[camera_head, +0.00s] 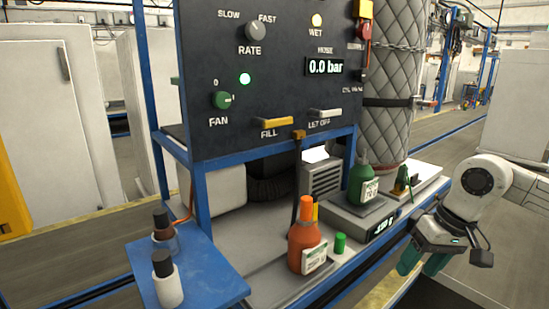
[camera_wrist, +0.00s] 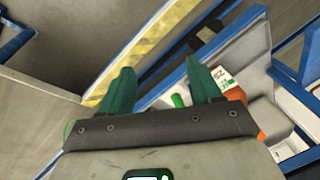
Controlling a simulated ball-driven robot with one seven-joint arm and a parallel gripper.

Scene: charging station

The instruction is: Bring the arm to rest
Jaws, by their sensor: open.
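My gripper (camera_head: 422,264) hangs at the lower right of the head view, at the end of my white arm (camera_head: 485,188). It is in front of and to the right of the blue-framed station. Its two teal fingers point down, apart, with nothing seen between them. In the wrist view my gripper (camera_wrist: 158,68) shows both fingers spread and empty. Past the right finger, an orange bottle (camera_wrist: 236,95) with a white label is partly hidden, and a green cap (camera_wrist: 179,100) shows between the fingers.
The orange bottle (camera_head: 305,240) and green cap (camera_head: 340,243) are on the station's base. A green bottle (camera_head: 362,184) stands on a scale (camera_head: 383,228) behind. Two dark-capped bottles are on a blue shelf (camera_head: 205,268) at left. A panel (camera_head: 272,75) with knobs rises above. Open floor lies at front right.

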